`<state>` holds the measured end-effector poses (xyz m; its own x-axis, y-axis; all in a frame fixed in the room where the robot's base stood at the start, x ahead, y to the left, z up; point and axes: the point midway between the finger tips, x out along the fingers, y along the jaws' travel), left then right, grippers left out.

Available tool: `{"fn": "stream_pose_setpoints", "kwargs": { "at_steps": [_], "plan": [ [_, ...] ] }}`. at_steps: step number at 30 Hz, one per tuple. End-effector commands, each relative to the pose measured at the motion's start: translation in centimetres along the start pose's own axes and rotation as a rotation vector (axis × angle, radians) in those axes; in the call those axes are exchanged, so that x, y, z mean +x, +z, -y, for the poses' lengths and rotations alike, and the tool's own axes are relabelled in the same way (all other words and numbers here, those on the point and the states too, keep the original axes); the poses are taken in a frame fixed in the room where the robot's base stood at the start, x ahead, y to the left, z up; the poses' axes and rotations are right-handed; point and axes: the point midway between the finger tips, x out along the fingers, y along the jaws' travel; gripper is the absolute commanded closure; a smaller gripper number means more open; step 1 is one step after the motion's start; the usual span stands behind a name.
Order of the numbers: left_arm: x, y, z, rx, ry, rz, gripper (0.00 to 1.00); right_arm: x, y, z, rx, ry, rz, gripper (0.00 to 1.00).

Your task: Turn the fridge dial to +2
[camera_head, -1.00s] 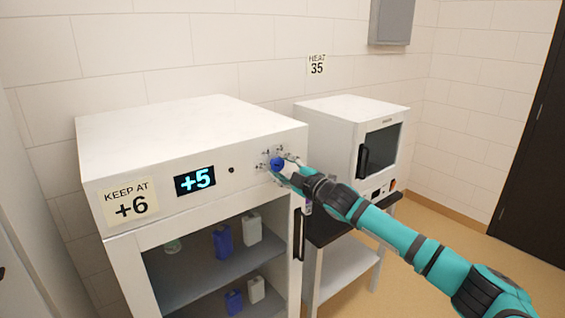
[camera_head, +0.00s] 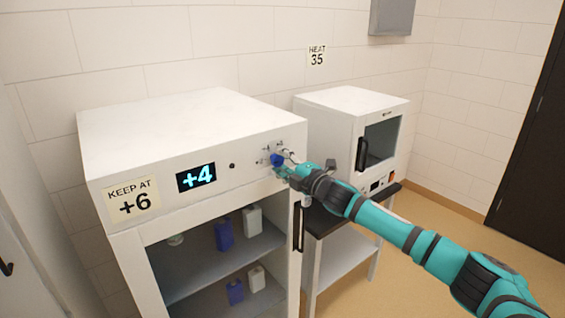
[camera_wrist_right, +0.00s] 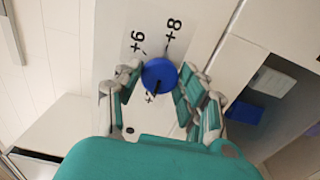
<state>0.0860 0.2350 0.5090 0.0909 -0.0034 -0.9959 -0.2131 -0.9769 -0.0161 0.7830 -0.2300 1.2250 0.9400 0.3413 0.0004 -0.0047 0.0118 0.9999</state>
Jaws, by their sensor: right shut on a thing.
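The white fridge (camera_head: 150,222) stands at the left in the head view, its display (camera_head: 196,177) reading +4. A paper sign (camera_head: 132,200) on its front says KEEP AT +6. The blue fridge dial (camera_head: 277,160) is on the upper right of the front panel. It also shows in the right wrist view (camera_wrist_right: 159,75), with a dark pointer mark and printed numbers +6 and +8 near it. My right gripper (camera_head: 285,165) is shut on the dial, with a finger on each side in the right wrist view (camera_wrist_right: 160,88). My left gripper is not in view.
A white oven-like unit (camera_head: 340,130) with a dark window stands on a stand to the right, with a HEAT 35 sign (camera_head: 317,56) on the wall above. Blue and white containers (camera_head: 223,235) sit on the fridge's inner shelves. Floor at the right is clear.

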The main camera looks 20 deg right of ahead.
Motion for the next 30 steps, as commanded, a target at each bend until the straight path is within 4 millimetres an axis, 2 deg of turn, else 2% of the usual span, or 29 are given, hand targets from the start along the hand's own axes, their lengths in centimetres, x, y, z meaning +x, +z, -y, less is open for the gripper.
{"fn": "stream_pose_setpoints", "kwargs": {
  "at_steps": [9, 10, 14, 23, 26, 30],
  "plan": [
    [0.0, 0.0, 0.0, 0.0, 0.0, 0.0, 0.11, 0.0, -0.1, 0.4, -0.005, -0.006, -0.001, 0.93],
    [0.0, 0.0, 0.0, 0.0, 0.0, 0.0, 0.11, 0.0, -0.1, 0.4, -0.005, -0.006, -0.001, 0.57],
    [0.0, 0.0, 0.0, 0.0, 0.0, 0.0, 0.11, 0.0, -0.1, 0.3, -0.004, -0.005, -0.001, 0.4],
    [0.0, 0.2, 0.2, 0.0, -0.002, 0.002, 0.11, -0.1, 0.0, 0.2, -0.003, -0.002, 0.0, 0.39],
    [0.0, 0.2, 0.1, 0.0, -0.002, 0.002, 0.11, -0.8, 0.0, 0.3, -0.003, -0.003, 0.0, 0.39],
    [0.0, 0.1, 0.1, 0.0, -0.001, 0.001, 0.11, -3.0, 0.1, 0.3, -0.004, -0.004, 0.0, 0.39]
  ]
}}
